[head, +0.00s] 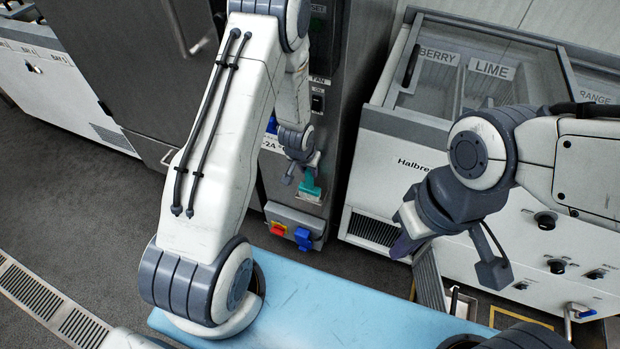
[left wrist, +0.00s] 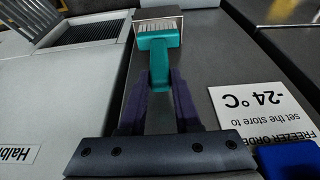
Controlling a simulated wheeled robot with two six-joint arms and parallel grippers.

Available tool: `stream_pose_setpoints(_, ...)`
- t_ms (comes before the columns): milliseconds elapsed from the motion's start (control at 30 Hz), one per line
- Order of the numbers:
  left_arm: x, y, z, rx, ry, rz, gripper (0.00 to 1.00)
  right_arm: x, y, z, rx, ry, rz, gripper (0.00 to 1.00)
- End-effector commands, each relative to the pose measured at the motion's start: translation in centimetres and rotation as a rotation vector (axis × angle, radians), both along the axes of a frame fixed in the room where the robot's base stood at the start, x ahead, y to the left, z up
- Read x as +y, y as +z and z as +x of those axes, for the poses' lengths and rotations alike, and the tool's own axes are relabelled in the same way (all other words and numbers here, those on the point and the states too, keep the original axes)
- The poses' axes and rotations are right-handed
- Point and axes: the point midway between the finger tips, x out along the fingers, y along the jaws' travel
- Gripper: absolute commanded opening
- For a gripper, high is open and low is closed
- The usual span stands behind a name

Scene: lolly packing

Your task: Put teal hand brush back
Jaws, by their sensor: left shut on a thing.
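The teal hand brush shows in the head view (head: 310,187) at the grey cabinet front, just below my left gripper (head: 302,172). In the left wrist view, the brush (left wrist: 159,46) has its handle between the purple fingers of my left gripper (left wrist: 161,88), which are shut on it.
A box with a red and a blue switch (head: 303,237) sits low on the cabinet. A white "-24 °C" sign (left wrist: 265,120) is beside the brush. The white freezer (head: 400,165) with labelled bins stands right. A light-blue surface (head: 330,312) lies in front.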

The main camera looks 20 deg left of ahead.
Motion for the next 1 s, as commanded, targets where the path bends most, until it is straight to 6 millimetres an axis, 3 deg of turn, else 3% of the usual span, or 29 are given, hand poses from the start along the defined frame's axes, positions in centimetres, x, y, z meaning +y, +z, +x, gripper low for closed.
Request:
stream_pose_setpoints(67, 0.0, 0.2, 1.6, -0.002, -0.002, 0.002, 0.00, 0.0, 0.5, 0.0, 0.000, 0.000, 0.000, 0.00)
stream_pose_setpoints(133, 0.0, -1.6, 1.1, 0.006, 0.000, 0.000, 0.00, 0.0, 0.1, 0.0, 0.000, 0.000, 0.000, 0.00)
stream_pose_setpoints(367, 0.0, -3.5, 1.2, 0.002, 0.000, 0.000, 0.00, 0.0, 0.1, 0.0, 0.001, 0.000, -0.001, 0.00)
stream_pose_setpoints(567, 0.0, -6.4, 1.1, 0.004, 0.001, 0.001, 0.00, 0.0, 0.1, 0.0, 0.001, 0.000, -0.001, 0.00)
stream_pose_setpoints(1000, 0.0, -7.4, 1.6, 0.001, 0.000, 0.001, 0.00, 0.0, 0.0, 0.0, 0.000, 0.000, 0.000, 0.00)
